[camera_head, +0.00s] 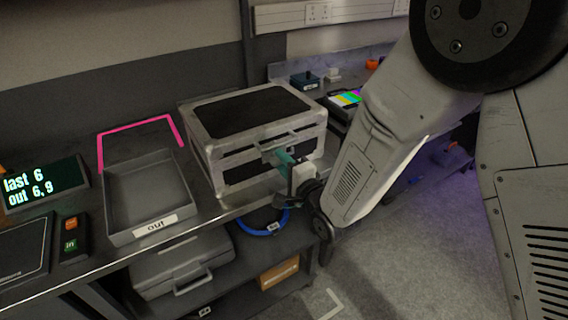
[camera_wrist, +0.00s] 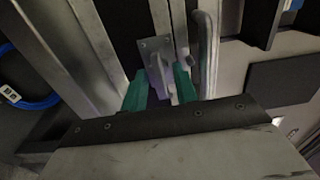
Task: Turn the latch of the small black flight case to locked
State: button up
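The small black flight case (camera_head: 222,124) has silver metal edges and stands shut on the grey bench in the head view. Its latch (camera_wrist: 157,62) is a grey metal plate with a lever on the case front, seen close up in the wrist view. My gripper (camera_head: 287,163) is at the case front; its green fingertips (camera_wrist: 161,86) stand on either side of the latch lever. The fingers are apart with the lever between them; I cannot tell whether either touches it. The lower end of the lever is partly hidden near my fingers.
A grey tray (camera_head: 113,205) marked "out" is left of the case, with a pink outline behind it. A display (camera_head: 44,186) reads "last 6, out 6, 9". A grey case (camera_head: 182,262) and a blue cable coil (camera_head: 263,229) lie on the shelf below.

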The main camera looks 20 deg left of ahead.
grip_shut()
jog(key=shift+n, duration=0.3)
jog(key=n, duration=1.1)
jog(key=shift+n, duration=0.3)
jog(key=n, duration=0.5)
jog(key=shift+n, duration=0.3)
